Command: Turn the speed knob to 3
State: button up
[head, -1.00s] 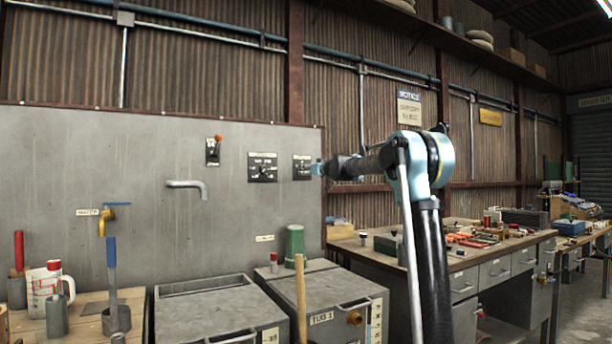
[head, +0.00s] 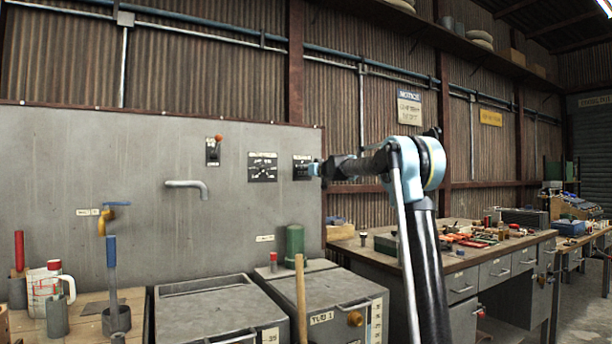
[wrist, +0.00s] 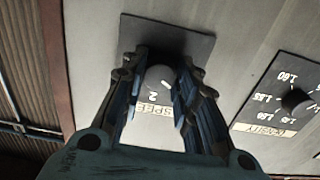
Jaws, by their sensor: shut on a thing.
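The speed panel is a small dark plate on the grey wall panel. It shows in the head view (head: 298,160) and, upside down with a "SPEED" label, in the wrist view (wrist: 190,40). The speed knob (wrist: 158,77) is a grey round knob between my fingers, with a white mark near its right side. A "2" is readable beside it; the other numbers are hidden by my fingers. My gripper (wrist: 160,82) is shut on the knob. In the head view my gripper (head: 315,169) reaches the plate from the right and covers part of it.
A lever switch (head: 213,151) and a spout (head: 187,185) are further left. Grey tubs (head: 210,285) stand below.

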jog(key=shift+m, duration=0.3)
jog(key=m, duration=2.3)
jog(key=shift+d, duration=0.1)
jog(key=shift+m, duration=0.3)
jog(key=o, duration=1.1)
jog(key=shift+w+f, duration=0.1)
jog(key=shift+f, duration=0.05)
jog(key=shift+c, duration=0.2)
jog(key=v, duration=1.2)
